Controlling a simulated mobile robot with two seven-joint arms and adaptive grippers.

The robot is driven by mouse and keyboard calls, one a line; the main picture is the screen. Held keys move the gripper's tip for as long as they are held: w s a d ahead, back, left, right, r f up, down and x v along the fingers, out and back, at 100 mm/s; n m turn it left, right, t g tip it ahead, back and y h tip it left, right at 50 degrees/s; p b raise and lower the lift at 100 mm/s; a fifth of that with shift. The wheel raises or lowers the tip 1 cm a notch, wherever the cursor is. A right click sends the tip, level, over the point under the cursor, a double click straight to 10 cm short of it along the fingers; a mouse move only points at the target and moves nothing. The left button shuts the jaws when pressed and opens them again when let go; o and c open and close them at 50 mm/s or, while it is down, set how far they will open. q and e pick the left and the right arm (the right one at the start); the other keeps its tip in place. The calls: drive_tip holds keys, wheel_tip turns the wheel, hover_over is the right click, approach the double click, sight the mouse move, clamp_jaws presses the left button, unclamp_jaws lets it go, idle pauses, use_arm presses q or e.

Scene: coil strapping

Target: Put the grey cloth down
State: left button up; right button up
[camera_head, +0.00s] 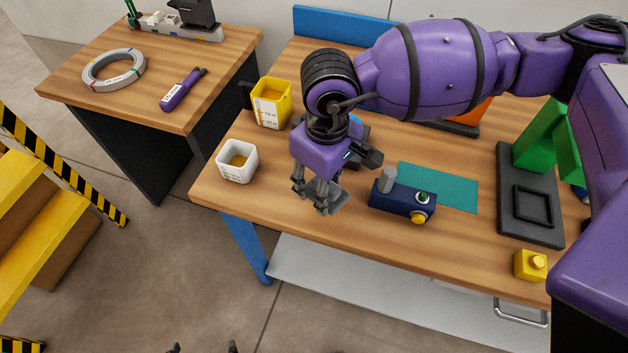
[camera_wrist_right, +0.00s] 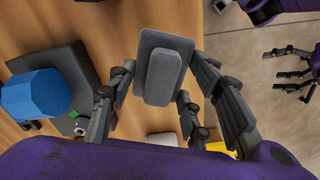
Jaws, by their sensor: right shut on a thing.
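My right gripper (camera_head: 318,205) hangs above the left part of the wooden workbench (camera_head: 285,225), pointing down. In the right wrist view, the grey cloth (camera_wrist_right: 165,70) shows as a grey slab with a lighter rounded block on it, between the fingers of this gripper (camera_wrist_right: 155,110). The gripper is shut on it. In the head view the fingers mostly hide it. My left gripper (camera_head: 202,348) shows only as two dark fingertips at the bottom edge, set apart. It also shows in the right wrist view (camera_wrist_right: 292,70), open and empty, over the floor.
A white cup (camera_head: 237,162) and yellow bin (camera_head: 271,104) stand left of the right gripper. A navy box with buttons (camera_head: 402,199) stands close on its right, before a teal mat (camera_head: 440,184). A blue knob (camera_wrist_right: 35,95) on a dark base is near. Bare wood lies along the front.

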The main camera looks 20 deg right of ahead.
drive_tip(key=shift+w+d+f, duration=0.1)
drive_tip(key=shift+w+f, duration=0.2)
drive_tip(key=shift+f, duration=0.2)
drive_tip(key=shift+w+d+f, duration=0.1)
drive_tip(key=shift+w+f, duration=0.05)
drive_tip(key=shift+f, duration=0.8)
drive_tip(key=shift+w+f, duration=0.15)
drive_tip(key=shift+f, duration=0.75)
drive_tip(key=shift+f, duration=0.25)
drive_tip(key=o, duration=1.4)
drive_tip(key=shift+c, duration=0.2)
drive_tip(key=shift+r, duration=0.1)
wheel_tip(320, 180, up, 12)
drive_tip(key=shift+r, duration=0.15)
